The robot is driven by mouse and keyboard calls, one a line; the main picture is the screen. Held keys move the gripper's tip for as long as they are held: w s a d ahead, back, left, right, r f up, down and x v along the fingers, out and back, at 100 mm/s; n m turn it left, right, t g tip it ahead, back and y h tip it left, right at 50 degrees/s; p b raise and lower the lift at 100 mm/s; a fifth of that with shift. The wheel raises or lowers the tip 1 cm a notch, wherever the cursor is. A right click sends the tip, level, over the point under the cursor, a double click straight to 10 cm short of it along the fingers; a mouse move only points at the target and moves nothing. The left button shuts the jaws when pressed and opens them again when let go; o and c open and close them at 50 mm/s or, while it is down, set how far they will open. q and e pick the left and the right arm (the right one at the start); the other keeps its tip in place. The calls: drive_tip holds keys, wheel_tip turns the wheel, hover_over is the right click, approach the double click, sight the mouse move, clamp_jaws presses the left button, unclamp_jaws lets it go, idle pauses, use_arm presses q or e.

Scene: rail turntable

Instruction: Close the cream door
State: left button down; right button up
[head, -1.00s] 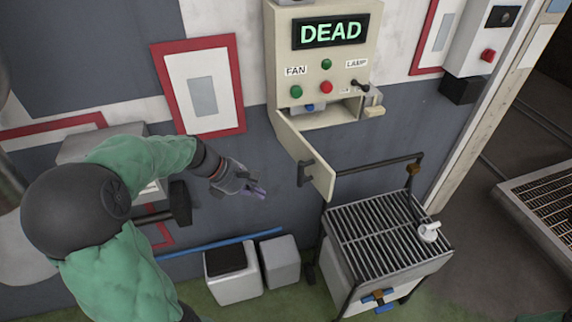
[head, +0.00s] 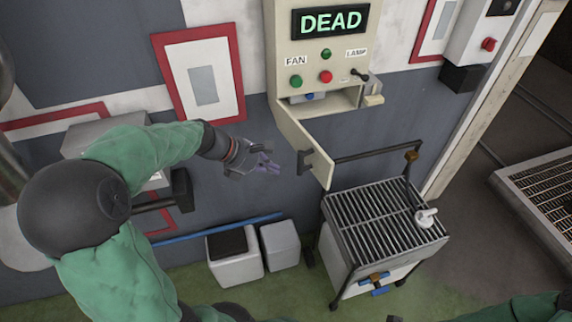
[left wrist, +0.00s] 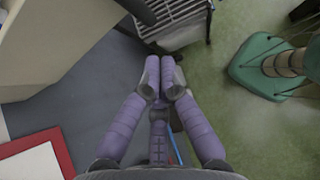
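The cream door (head: 301,145) stands open below the cream control box (head: 325,62). It is attached at the left of the box's lower opening and juts out toward me. A dark handle (head: 305,162) is on its outer face. My left gripper (head: 270,166) is just left of the door, apart from the handle. In the left wrist view its purple fingers (left wrist: 160,75) come together at the tips with nothing held. A cream panel (left wrist: 55,45) fills the upper left there, probably the door. My right gripper is not in view.
A cart with a slatted top (head: 380,225) stands below and right of the door, its push bar close to the door's free end. Two bins (head: 235,262) stand by the wall. A red-framed panel (head: 200,85) hangs left of the box.

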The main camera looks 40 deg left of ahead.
use_arm(q)
drive_tip(key=shift+w+d+f+p, duration=0.1)
drive_tip(key=shift+w+d+p, duration=0.1)
drive_tip(key=shift+w+d, duration=0.6)
drive_tip(key=shift+w+d+f+p, duration=0.1)
drive_tip(key=shift+w+d+p, duration=0.1)
drive_tip(key=shift+w+d, duration=0.55)
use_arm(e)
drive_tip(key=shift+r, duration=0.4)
use_arm(q)
drive_tip(key=shift+w+a, duration=0.1)
drive_tip(key=shift+w, duration=0.15)
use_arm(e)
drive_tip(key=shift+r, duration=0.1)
